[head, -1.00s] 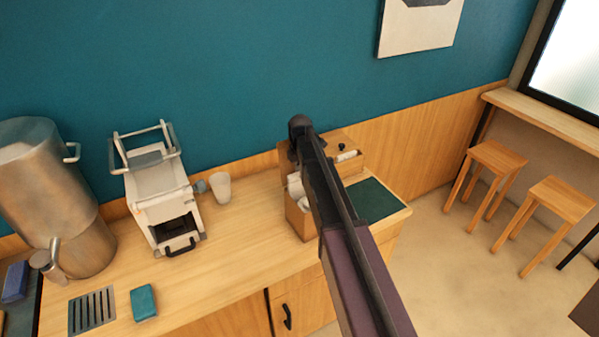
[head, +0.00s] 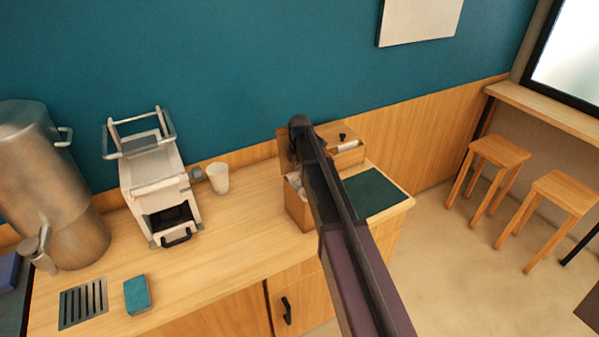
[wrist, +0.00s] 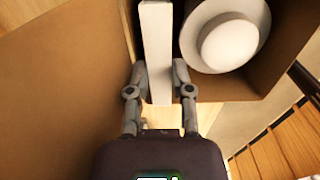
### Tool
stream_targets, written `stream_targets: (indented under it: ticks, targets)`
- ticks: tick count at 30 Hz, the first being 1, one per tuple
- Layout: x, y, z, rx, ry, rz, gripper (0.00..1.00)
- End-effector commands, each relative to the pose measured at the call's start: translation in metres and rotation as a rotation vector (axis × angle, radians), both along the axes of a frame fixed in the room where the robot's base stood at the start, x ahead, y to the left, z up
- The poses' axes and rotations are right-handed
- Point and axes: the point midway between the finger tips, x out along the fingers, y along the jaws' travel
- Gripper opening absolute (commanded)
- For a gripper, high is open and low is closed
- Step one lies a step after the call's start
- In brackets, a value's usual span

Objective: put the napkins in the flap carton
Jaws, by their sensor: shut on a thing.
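My gripper (wrist: 158,75) is shut on a white flat slab, the napkins (wrist: 157,35), held on edge between the two fingers in the wrist view. The brown flap carton (wrist: 276,88) is at the upper right there, holding a round white item (wrist: 230,42). The napkins are beside that item, at the carton's left side; I cannot tell how deep they are. A large brown panel, seemingly a flap (wrist: 60,90), fills the left. In the head view the carton (head: 297,212) stands on the counter, partly behind my arm, which hides my gripper.
A wooden box (head: 350,157) with a black knob and a dark green mat (head: 374,194) are right of the carton. A white cup (head: 218,178), a white machine (head: 160,190), a metal urn (head: 45,185) and a teal block (head: 137,295) are left. Counter between is clear.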

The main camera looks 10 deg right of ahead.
Motion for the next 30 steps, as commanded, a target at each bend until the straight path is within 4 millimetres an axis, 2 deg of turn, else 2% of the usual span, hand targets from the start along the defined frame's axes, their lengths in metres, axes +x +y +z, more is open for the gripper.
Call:
stream_targets:
  ticks: [2, 4, 5, 21, 22, 25, 30]
  targets:
    - [-0.0022, -0.0001, -0.0074, -0.001, 0.007, 0.0, 0.11]
    - [-0.0029, 0.0, -0.01, -0.001, 0.008, 0.0, 0.07]
    - [-0.0032, -0.0001, -0.011, -0.001, 0.009, 0.0, 0.02]
    - [-0.002, -0.0001, -0.0134, 0.0, 0.006, 0.0, 0.0]
    - [-0.0019, -0.0001, -0.0133, 0.0, 0.006, 0.0, 0.37]
    - [-0.0018, 0.0, -0.0132, -0.001, 0.005, 0.0, 0.67]
    - [-0.0017, -0.0001, -0.0131, -0.001, 0.005, 0.0, 0.68]
